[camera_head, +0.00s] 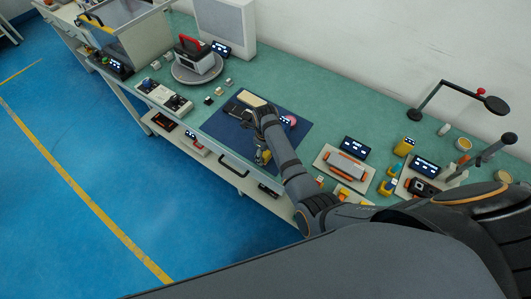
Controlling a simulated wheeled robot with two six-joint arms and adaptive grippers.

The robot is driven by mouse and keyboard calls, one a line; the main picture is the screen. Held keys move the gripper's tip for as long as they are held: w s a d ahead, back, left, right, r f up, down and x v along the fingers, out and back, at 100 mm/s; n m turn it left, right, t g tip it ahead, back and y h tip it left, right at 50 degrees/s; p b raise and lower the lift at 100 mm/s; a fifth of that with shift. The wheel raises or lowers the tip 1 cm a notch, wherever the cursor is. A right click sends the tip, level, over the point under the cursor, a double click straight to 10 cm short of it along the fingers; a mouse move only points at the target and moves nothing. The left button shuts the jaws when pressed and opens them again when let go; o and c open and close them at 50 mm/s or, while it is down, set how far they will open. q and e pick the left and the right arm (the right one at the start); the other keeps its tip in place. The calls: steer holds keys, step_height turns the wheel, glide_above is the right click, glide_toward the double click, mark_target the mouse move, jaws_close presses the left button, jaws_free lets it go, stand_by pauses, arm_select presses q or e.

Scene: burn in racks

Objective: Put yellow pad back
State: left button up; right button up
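A dark blue mat (222,127) lies on the green bench top. On its far part is a dark flat device with a pale cream-yellow pad (251,97) showing on top. My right gripper (258,112) is over the mat, right beside the pad and device. It is small and dark, and I cannot tell whether its fingers are open, shut or touching anything. A small yellow object (264,156) shows partly beside my forearm; the arm hides some of it. My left gripper is not in view.
A round grey stand (182,75) with a red-handled device is at the left. A pinkish round item (290,120) is behind my wrist. Boards, small displays and yellow parts crowd the right, near a lamp (495,104). Some bare green bench lies behind the mat.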

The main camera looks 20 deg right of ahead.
steer(key=shift+r, duration=0.2)
step_height(320, 180, up, 12)
steer(key=p, duration=1)
steer(key=shift+a, duration=0.1)
